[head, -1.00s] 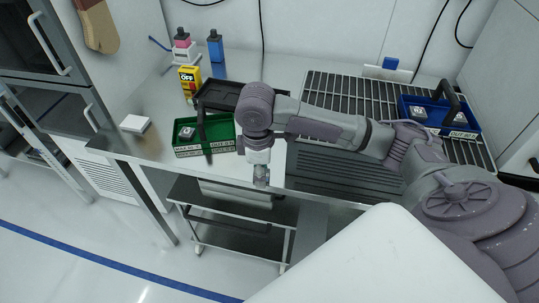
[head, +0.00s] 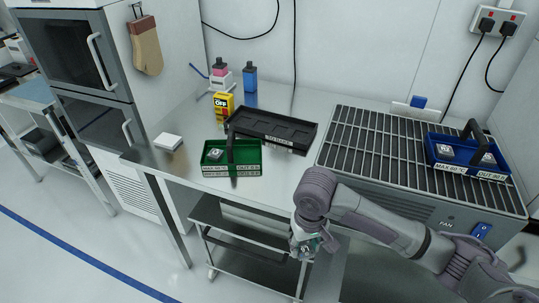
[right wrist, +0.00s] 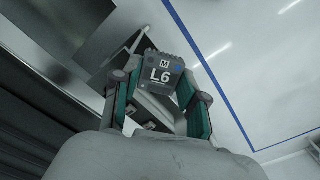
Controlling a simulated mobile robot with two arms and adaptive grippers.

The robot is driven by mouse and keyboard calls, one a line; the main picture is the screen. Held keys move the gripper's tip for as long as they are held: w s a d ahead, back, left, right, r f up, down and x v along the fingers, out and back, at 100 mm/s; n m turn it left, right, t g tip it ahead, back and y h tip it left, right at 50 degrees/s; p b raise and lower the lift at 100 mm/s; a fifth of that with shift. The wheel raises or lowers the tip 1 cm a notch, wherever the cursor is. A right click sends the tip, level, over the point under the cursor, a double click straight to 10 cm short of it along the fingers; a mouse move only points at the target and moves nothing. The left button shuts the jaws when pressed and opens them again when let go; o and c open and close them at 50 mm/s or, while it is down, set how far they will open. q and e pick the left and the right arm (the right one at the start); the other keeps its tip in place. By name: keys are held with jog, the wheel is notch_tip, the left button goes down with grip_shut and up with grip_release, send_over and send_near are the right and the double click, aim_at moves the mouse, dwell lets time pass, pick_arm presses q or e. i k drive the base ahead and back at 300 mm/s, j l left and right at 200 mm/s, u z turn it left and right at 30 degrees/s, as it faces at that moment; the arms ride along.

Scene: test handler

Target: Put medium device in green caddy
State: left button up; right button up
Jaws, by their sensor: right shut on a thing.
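The medium device (right wrist: 158,73) is a dark grey block marked "M" and "L6" in the right wrist view. My right gripper (right wrist: 157,92) is shut on it, with a finger on each side. In the head view my right gripper (head: 303,247) hangs in front of the bench's front edge, pointing down; the device is hard to make out there. The green caddy (head: 246,156) stands on the bench, up and left of the gripper. It has a dark handle across its middle, a small device (head: 216,154) in its left part, and white labels on its front. My left gripper is out of view.
A black tray (head: 268,127) stands right behind the caddy. A yellow box (head: 223,105), bottles and a white block (head: 168,141) are on the bench (head: 180,165). A blue caddy (head: 468,168) with devices sits on the grated unit (head: 370,150) at right. A cart (head: 250,250) stands below.

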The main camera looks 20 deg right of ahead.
aim_at(249, 157)
jog(key=i+j+z, duration=0.15)
jog(key=z, duration=0.25)
jog(key=j+z, duration=0.35)
jog(key=i+j+z, duration=0.15)
jog(key=z, duration=0.25)
jog(key=j+z, duration=0.35)
